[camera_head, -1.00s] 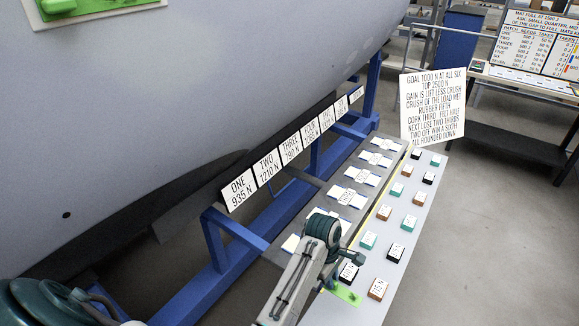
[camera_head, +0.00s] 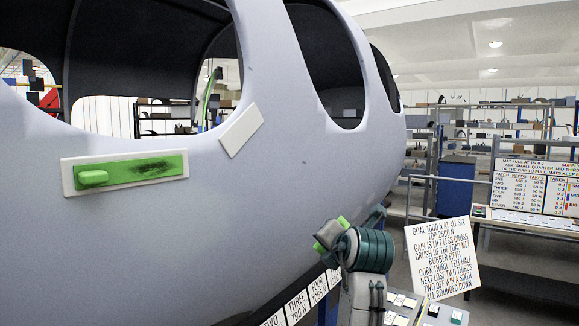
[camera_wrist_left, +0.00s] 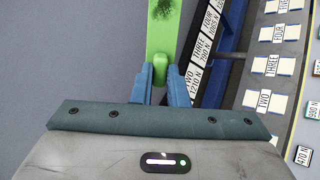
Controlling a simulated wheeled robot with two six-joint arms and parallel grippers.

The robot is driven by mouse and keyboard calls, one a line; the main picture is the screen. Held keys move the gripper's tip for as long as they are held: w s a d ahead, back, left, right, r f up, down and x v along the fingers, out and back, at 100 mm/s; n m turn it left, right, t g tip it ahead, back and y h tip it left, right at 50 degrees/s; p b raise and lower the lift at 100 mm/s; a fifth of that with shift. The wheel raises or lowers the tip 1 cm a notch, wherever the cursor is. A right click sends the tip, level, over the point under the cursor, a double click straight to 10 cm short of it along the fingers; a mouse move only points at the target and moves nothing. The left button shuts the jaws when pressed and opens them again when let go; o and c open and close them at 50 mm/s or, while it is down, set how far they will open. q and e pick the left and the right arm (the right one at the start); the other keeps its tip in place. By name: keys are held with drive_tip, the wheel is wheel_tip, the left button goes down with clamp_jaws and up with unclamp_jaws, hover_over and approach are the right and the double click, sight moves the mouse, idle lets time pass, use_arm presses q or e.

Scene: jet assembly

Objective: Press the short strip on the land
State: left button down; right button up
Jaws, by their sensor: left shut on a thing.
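My left gripper (camera_wrist_left: 160,88) is shut on the green tab of a green strip (camera_wrist_left: 162,28) with a dark smudge at its far end. In the head view the gripper (camera_head: 350,230) is raised beside the hull, low at centre right, and mostly hides the strip, of which only green bits show. A plain white tilted patch (camera_head: 240,130) is on the hull below the window frame, clear of the gripper. Left of it, a white plate (camera_head: 70,181) on the hull bears another green strip (camera_head: 150,166) with a tab and black smudge. My right gripper is not in view.
The curved grey hull (camera_head: 230,235) fills the left and middle. Numbered cards (camera_head: 297,305) run along its lower edge. A white sign (camera_head: 442,257) stands right of the arm. Labelled pads lie on the bench (camera_wrist_left: 287,75). A second table (camera_head: 530,222) stands farther right.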

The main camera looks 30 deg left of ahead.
use_arm(q)
drive_tip(key=s+a+r+n+g+y, duration=0.1)
drive_tip(key=s+r+n+g+y, duration=0.2)
drive_tip(key=s+r, duration=0.3)
drive_tip(key=s+a+r+n+g+y, duration=0.1)
drive_tip(key=s+r+n+g+y, duration=0.2)
drive_tip(key=r, duration=1.4)
drive_tip(key=s+y, duration=0.3)
drive_tip(key=s, duration=0.1)
drive_tip(key=shift+a+r, duration=0.2)
drive_tip(key=shift+a, duration=0.15)
approach(235, 139)
drive_tip(key=shift+a, duration=0.5)
drive_tip(key=shift+b+x, duration=0.85)
drive_tip(key=shift+x, duration=0.9)
drive_tip(key=shift+w+a, duration=0.2)
drive_tip(key=shift+a, duration=0.1)
